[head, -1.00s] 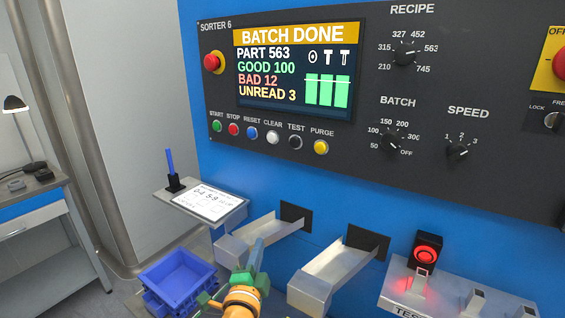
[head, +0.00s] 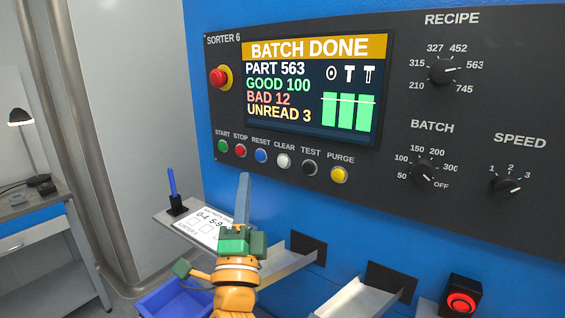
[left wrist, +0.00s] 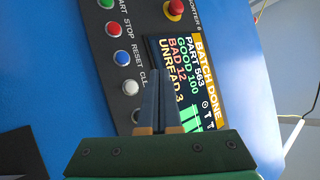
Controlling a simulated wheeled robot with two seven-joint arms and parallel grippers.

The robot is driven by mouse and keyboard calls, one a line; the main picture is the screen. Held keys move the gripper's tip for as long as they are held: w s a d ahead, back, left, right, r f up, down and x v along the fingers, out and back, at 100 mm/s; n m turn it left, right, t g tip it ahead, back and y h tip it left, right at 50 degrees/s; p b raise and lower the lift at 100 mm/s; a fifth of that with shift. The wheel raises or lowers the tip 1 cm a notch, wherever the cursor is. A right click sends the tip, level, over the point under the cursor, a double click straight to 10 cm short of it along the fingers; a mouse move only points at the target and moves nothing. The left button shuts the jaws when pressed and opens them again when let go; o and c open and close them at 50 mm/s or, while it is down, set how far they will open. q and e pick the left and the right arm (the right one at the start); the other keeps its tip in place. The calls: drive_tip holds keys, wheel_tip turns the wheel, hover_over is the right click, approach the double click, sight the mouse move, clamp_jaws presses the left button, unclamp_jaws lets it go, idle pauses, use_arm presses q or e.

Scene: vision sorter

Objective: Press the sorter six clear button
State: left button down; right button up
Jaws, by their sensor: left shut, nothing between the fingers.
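The white clear button (head: 284,161) sits in the button row under the screen on the sorter six panel (head: 400,128). It lies between the blue reset button (head: 261,156) and the black test button (head: 310,168). My left gripper (head: 244,178) is shut and empty, its fingers pointing up just below the row, left of the clear button. In the left wrist view, the clear button (left wrist: 130,87) shows left of my shut fingers (left wrist: 153,42). I cannot tell the fingers' distance from the panel. My right gripper is not in view.
The screen (head: 312,90) reads BATCH DONE. A red stop knob (head: 220,77) is at the panel's left. Below are a shelf with a card (head: 201,226), a blue bin (head: 175,300), metal chutes (head: 355,300) and a red-lit button (head: 461,302).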

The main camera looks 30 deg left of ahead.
use_arm(q)
drive_tip(key=b, duration=0.3)
approach(283, 162)
drive_tip(key=w+a+r, duration=0.2)
drive_tip(key=a+r, duration=0.2)
drive_tip(key=shift+w+d+r, duration=0.15)
drive_tip(key=shift+w+r, duration=0.2)
drive_tip(key=shift+w, duration=0.2)
drive_tip(key=shift+w+b, duration=0.1)
drive_tip(key=shift+b, duration=0.25)
idle(0.8)
drive_tip(key=shift+w, duration=0.3)
drive_tip(key=shift+w+b, duration=0.4)
drive_tip(key=shift+b, duration=0.1)
idle(0.5)
drive_tip(key=shift+s, duration=0.1)
drive_tip(key=shift+s+p, duration=0.55)
drive_tip(key=shift+s, duration=0.15)
